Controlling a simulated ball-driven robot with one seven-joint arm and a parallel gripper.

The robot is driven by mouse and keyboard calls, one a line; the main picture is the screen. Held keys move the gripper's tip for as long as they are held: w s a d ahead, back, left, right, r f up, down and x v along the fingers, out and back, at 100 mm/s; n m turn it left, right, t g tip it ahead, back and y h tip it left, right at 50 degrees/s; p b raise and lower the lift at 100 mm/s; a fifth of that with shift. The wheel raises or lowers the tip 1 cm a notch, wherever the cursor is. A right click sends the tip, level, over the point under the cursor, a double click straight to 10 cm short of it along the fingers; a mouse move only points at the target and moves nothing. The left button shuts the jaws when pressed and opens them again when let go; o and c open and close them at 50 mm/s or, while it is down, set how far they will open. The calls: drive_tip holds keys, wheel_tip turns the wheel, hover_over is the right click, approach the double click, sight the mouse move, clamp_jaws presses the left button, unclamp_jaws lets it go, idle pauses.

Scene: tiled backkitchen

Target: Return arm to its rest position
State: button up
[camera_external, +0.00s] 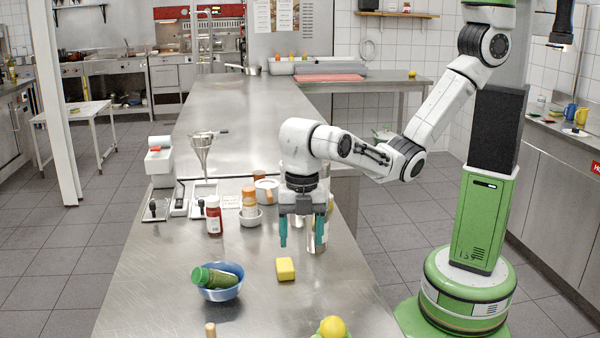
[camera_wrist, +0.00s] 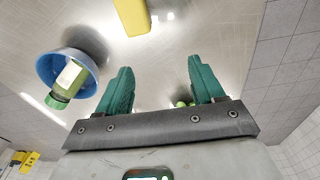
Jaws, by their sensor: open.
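My gripper (camera_external: 301,232) hangs over the steel counter (camera_external: 170,295), pointing down, with its two teal fingers apart and nothing between them. The fingers also show in the wrist view (camera_wrist: 155,88), spread wide. My arm reaches left from my green base over the counter and is bent at the elbow. A yellow block (camera_external: 285,269) lies on the counter just in front of the gripper, apart from the fingers; it also shows at the top of the wrist view (camera_wrist: 132,15).
A blue bowl (camera_external: 219,293) holds a green-capped bottle (camera_external: 212,277). A red bottle (camera_external: 213,215), stacked jars (camera_external: 249,203) and a clear container behind the gripper stand close by. A yellow round thing (camera_external: 332,327) is at the front edge. The counter's far half is largely clear.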

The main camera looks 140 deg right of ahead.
drive_tip(key=shift+m+t+y, duration=0.4)
drive_tip(key=shift+m+t, duration=0.2)
drive_tip(key=shift+m, duration=0.1)
drive_tip(key=a+f, duration=0.1)
drive_tip(key=a, duration=0.2)
drive_tip(key=s+a+f, duration=0.1)
drive_tip(key=a, duration=0.1)
drive_tip(key=s+a+f, duration=0.1)
drive_tip(key=a, duration=0.2)
drive_tip(key=shift+a+f, duration=0.3)
drive_tip(key=s+a+f+m, duration=0.1)
drive_tip(key=s+a, duration=0.1)
drive_tip(key=s+a+f+m+t, duration=0.1)
drive_tip(key=s+a, duration=0.3)
drive_tip(key=shift+s+a+f+m, duration=0.3)
drive_tip(key=shift+s+f+m, duration=0.1)
drive_tip(key=s+m+t+h, duration=0.15)
drive_tip(key=s+m, duration=0.25)
drive_tip(key=s, duration=1)
drive_tip(key=s+d+f+g+b, duration=0.1)
drive_tip(key=s+f+g+b, duration=0.2)
drive_tip(key=s+f+b, duration=0.2)
drive_tip(key=s+f, duration=0.3)
drive_tip(key=f, duration=0.1)
drive_tip(key=shift+s+d+f+m, duration=0.2)
drive_tip(key=shift+d+m, duration=0.15)
drive_tip(key=shift+m, duration=0.05)
